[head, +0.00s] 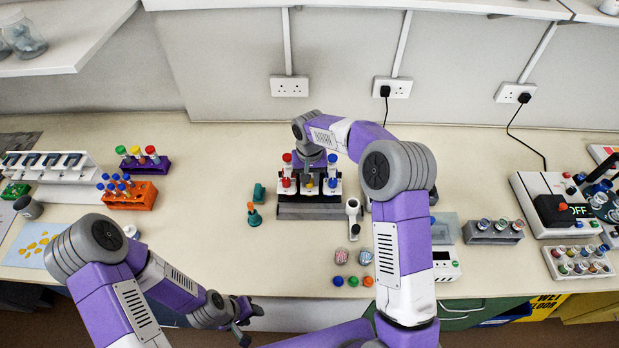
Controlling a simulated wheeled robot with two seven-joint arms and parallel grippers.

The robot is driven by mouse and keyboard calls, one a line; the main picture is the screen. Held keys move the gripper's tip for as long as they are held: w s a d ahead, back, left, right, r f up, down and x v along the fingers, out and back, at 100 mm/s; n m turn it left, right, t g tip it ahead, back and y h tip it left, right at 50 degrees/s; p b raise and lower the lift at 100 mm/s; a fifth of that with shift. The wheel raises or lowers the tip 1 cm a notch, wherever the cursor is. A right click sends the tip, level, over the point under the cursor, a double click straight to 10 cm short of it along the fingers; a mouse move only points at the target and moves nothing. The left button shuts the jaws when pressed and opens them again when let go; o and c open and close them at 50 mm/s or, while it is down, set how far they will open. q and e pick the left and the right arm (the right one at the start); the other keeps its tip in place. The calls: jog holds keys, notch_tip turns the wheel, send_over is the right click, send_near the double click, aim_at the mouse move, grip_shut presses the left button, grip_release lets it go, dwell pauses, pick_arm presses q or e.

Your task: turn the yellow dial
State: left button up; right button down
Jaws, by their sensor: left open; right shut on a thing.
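The yellow dial (309,184) sits low in the middle of a small bench device (310,210) with a dark base and white side parts. Only a little yellow shows, and the rest is hidden by my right gripper. My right gripper (310,176) reaches down over the device from above and is shut on the dial. Red and blue caps stand on both sides of it. My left gripper (244,330) is open and empty, low at the bench's front edge, away from the device.
A green dropper-like item (254,215) stands left of the device, and a white and black tool (353,218) lies to its right. Small coloured caps (352,281) lie in front. An orange rack (130,195) is left; a grey rack (493,232) is right.

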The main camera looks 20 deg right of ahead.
jog(key=shift+r, duration=0.1)
jog(key=c, duration=0.9)
grip_release()
jog(key=shift+o, duration=0.2)
notch_tip(320, 180, up, 8)
jog(key=shift+f, duration=0.25)
